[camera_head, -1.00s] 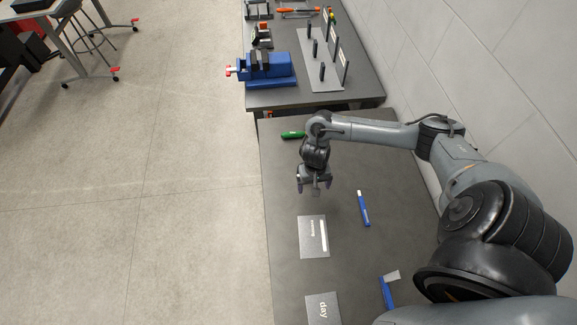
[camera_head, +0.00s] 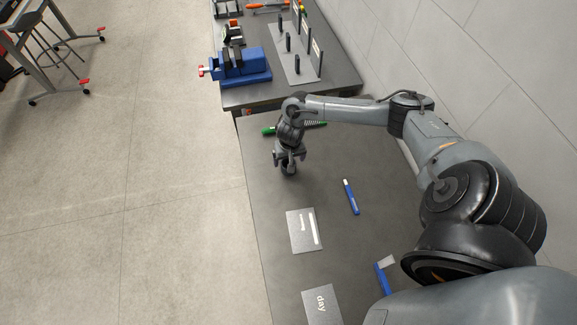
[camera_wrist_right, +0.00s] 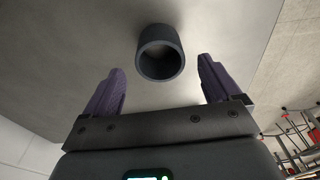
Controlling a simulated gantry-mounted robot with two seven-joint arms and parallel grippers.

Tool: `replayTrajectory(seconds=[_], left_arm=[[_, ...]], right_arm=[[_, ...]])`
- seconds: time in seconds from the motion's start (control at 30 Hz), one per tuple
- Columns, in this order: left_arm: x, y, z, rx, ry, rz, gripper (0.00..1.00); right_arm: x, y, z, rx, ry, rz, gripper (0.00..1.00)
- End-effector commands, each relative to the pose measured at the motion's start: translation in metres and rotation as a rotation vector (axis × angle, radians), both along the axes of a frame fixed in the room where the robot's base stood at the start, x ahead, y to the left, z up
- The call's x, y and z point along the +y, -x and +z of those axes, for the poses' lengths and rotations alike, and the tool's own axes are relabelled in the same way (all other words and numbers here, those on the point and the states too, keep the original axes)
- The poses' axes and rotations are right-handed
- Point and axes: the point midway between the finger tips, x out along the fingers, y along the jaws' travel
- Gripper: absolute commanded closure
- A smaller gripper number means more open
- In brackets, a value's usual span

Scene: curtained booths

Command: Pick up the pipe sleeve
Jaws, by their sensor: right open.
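The pipe sleeve (camera_wrist_right: 160,52) is a dark grey, hollow short cylinder. In the right wrist view its round open end faces the camera, centred between the two purple-grey fingers. My right gripper (camera_wrist_right: 162,70) is open, with clear gaps on both sides of the sleeve. In the head view the right gripper (camera_head: 289,158) points down over the table's far left part. A small dark cylinder just under its fingers looks like the sleeve, partly hidden by the gripper. My left gripper is not in view.
The grey table (camera_head: 262,205) holds a blue-handled tool (camera_head: 351,197), another blue tool (camera_head: 383,278) and two grey plates (camera_head: 303,232). A green-handled tool (camera_head: 268,131) lies behind the gripper. A blue vise (camera_head: 240,68) stands on the far table. A wall runs along the right.

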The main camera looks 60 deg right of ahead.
Motion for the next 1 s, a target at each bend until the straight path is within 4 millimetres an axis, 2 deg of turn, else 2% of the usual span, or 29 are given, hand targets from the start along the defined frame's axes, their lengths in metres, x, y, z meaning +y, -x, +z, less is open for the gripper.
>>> replayTrajectory(seconds=[0.17,0.3,0.6,1.0], left_arm=[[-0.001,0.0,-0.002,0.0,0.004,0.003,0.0],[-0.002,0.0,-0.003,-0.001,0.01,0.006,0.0],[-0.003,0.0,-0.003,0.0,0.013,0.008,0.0],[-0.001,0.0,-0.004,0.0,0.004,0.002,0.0]], right_arm=[[0.001,0.001,-0.026,0.002,-0.001,-0.001,0.1],[0.0,-0.001,-0.036,0.001,0.001,-0.002,0.1],[0.0,-0.001,-0.039,0.001,0.001,0.0,0.1],[0.0,-0.001,-0.039,0.001,0.001,0.0,0.71]])
